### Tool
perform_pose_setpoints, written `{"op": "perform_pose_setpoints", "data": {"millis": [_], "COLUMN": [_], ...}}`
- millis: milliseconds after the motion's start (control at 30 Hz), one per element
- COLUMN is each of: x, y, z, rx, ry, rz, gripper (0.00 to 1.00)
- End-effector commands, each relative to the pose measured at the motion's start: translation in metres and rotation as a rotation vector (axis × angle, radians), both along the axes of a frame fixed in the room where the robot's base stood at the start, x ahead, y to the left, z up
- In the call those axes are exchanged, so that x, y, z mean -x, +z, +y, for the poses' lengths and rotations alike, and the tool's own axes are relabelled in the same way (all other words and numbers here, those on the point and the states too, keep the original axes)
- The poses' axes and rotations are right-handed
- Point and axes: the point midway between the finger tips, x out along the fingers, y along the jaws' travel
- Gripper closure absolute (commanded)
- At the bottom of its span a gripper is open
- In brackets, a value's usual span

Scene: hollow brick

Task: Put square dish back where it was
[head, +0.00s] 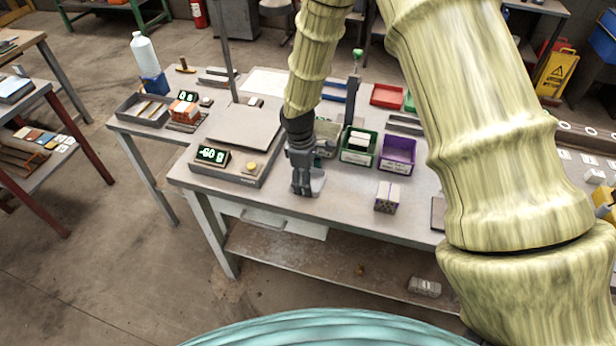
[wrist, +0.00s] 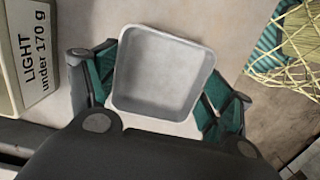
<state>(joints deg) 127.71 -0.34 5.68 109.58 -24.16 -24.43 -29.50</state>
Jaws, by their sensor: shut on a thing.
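The square dish is a shallow grey-white tray with rounded corners; it fills the middle of the wrist view (wrist: 160,75), upright and empty. My gripper (wrist: 160,92) is shut on it, with a green-padded finger at its left and right sides. In the head view my gripper (head: 303,180) points down near the front edge of the bench, right of the scale. Only part of the dish (head: 318,183) shows there, beside the fingers. I cannot tell whether the dish touches the bench top.
The scale (head: 256,179) with a lit green display stands left of my gripper. A bin labelled LIGHT under 170 g (wrist: 28,60) is close by. A green bin (head: 358,158), a purple bin (head: 397,166) and a small holed brick (head: 387,197) stand to the right.

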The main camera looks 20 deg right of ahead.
Motion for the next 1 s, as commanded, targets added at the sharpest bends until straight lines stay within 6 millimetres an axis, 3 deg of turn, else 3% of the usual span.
{"op": "perform_pose_setpoints", "data": {"millis": [67,100,200,667,1000], "x": [0.0,0.0,0.0,0.0,-0.004], "y": [-0.003,-0.002,-0.002,0.003,0.042], "z": [0.0,0.0,0.0,0.0,0.005], "rx": [0.001,0.0,0.0,0.0,-0.001], "ry": [0.0,0.0,0.0,0.0,0.0], "rz": [0.001,0.0,0.0,-0.001,-0.003], "gripper": [0.44,0.13,0.0,0.0,0.0]}}
